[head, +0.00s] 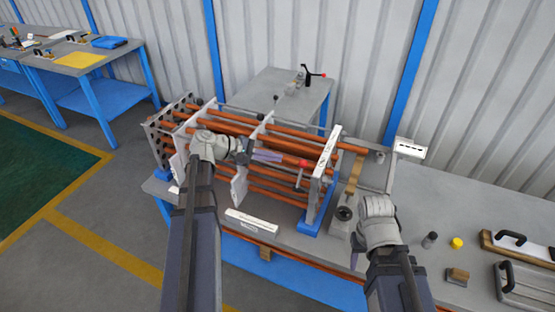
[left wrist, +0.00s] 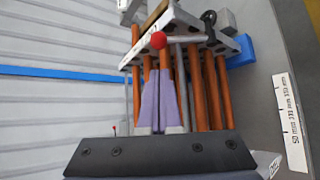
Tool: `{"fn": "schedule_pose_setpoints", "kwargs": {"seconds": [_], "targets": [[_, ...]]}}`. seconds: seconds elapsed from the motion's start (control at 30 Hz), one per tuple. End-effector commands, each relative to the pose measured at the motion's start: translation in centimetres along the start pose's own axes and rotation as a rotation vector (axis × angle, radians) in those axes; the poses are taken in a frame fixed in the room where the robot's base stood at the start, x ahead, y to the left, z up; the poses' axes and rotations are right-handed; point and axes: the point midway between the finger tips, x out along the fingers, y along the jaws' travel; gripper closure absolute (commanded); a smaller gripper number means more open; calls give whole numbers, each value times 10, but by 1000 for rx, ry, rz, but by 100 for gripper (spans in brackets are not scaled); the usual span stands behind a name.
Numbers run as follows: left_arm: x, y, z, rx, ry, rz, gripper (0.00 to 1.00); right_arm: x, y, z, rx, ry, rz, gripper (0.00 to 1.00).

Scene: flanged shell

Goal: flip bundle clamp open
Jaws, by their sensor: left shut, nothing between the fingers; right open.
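The tube bundle of copper-coloured rods (head: 270,131) lies across upright white plates on the bench. A lever with a red ball knob (head: 302,162), likely the bundle clamp's handle, stands at the right end plate (head: 325,170). The left wrist view shows the red knob (left wrist: 159,40) on a grey bar across the rods. My left gripper (head: 280,157) points right over the rods, its purple fingers together and empty, just short of the knob and apart from it. In the left wrist view my fingertips (left wrist: 161,76) sit below the knob. My right gripper (head: 356,250) is low at the bench front, mostly hidden by its arm.
A white marked strip (head: 251,221) lies on the bench's front edge. A grey block (head: 343,217) stands beside my right arm. A yellow cap (head: 457,243) and black-handled plates (head: 520,240) lie at right.

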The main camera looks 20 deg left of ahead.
Motion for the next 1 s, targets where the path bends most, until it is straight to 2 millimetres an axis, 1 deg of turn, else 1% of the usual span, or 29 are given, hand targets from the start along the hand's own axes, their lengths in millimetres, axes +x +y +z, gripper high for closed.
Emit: {"fn": "schedule_pose_setpoints", "kwargs": {"seconds": [0.03,0.2,0.4,0.6,1.0], "targets": [[13,-4,-2,2,-3,-2,100,9,-1,-1,0,0,0,50],[43,-3,-2,2,-3,-2,100,23,-2,-1,1,0,0,50],[68,-2,-1,0,-2,-1,100,32,-3,-2,1,0,0,50],[78,-1,0,0,0,-1,100,36,-3,-2,1,0,0,50],[78,0,-1,1,0,1,100,36,-3,-2,1,0,0,50]]}}
